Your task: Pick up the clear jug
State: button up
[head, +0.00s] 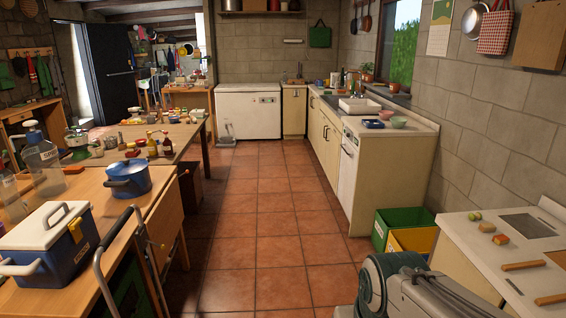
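A clear jug-like container (43,158) with a white cap and a label stands upright on the wooden table at the left edge. A second clear container (10,197) is partly cut off by the left edge of the picture. I cannot tell for sure which of them is the clear jug. My gripper's fingers are not in view. Part of my own arm shows at the bottom right, far from both containers.
A blue pot (128,182) and a blue-and-white cooler (48,250) stand on the near left table (95,288). Green and yellow crates (402,222) sit on the floor at right, beside a white worktop (470,232). The tiled floor (265,215) between is clear.

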aim_at(341, 83)
jog(key=i, duration=11.2)
jog(key=z, duration=0.9)
